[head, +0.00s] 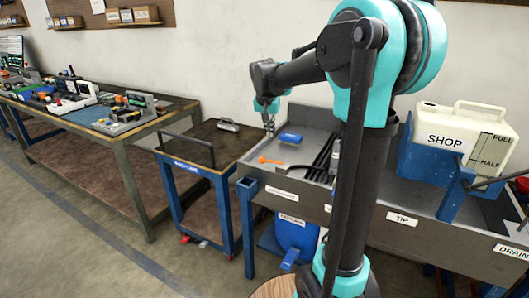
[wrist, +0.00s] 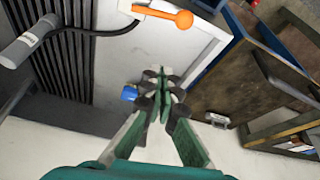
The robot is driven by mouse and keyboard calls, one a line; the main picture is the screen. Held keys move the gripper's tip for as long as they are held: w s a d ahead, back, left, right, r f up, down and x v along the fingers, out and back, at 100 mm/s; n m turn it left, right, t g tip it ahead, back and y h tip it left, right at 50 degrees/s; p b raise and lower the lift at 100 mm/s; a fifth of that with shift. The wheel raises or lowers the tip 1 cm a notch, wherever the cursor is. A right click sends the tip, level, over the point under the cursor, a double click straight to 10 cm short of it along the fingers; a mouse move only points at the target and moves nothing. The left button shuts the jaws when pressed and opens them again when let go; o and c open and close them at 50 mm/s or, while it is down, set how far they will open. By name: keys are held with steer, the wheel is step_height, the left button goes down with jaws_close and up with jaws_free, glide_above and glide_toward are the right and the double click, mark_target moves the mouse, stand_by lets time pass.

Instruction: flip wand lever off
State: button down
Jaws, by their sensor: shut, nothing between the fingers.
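An orange lever-shaped part (wrist: 168,15) shows at the top of the wrist view, over the pale tray surface. In the head view the orange part (head: 270,161) lies at the left end of the grey sink bench. A thin black line runs from near it to a grey cylinder (wrist: 35,36), which may be part of the wand; I cannot tell for certain. My gripper (wrist: 163,88) is shut and empty. In the head view my gripper (head: 268,128) hangs above the bench's back left corner, apart from the orange part.
A blue object (head: 290,137) lies at the back of the bench, close to my gripper in the picture. Dark bars (head: 325,155) lie right of the orange part. A blue wash cart (head: 205,155) stands left, with a small grey object (head: 228,125) on top. A white SHOP tank (head: 460,135) stands right.

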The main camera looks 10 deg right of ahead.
mark_target(270, 161)
stand_by(0.3)
steer(key=shift+s+a+f, duration=0.1)
steer(key=shift+s+f, duration=0.05)
steer(key=shift+f, duration=2.4)
steer(key=shift+s+f, duration=0.1)
steer(key=shift+f, duration=2.45)
